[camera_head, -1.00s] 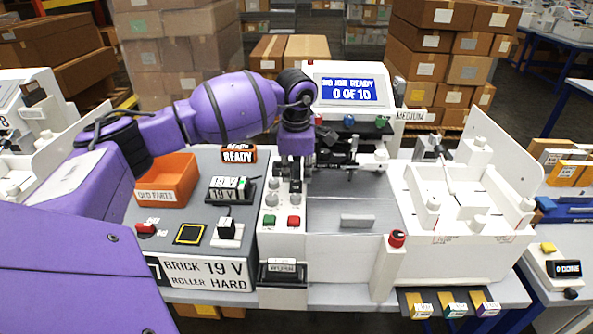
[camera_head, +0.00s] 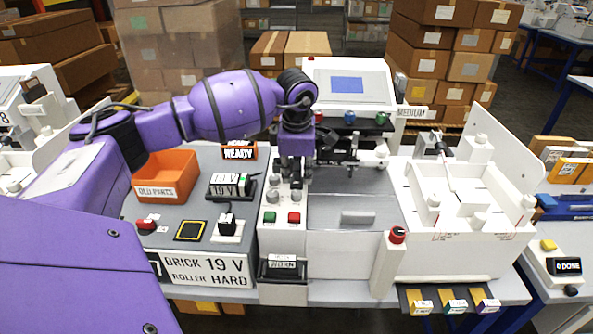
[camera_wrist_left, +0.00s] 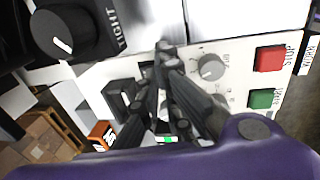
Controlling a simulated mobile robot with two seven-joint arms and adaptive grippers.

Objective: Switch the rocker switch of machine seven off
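Machine seven (camera_head: 350,190) is a white plotter with a control panel (camera_head: 283,235); a partly seen 7 is on the sign at its left. Its display (camera_head: 348,84) is plain blue with no text. My left gripper (camera_head: 295,178) is over the back of the panel, pointing down. In the left wrist view its fingers (camera_wrist_left: 165,48) are together at the panel, beside a grey dial (camera_wrist_left: 210,66). The fingers cover the panel there, and I cannot make out the rocker switch or its position. My right gripper is out of view.
Green (camera_head: 270,217) and red (camera_head: 293,217) buttons sit at the panel's front. A large black knob (camera_wrist_left: 68,33) is near the fingers. An orange bin (camera_head: 166,176) stands left. A white tray (camera_head: 460,190) and a red-topped post (camera_head: 397,236) are right.

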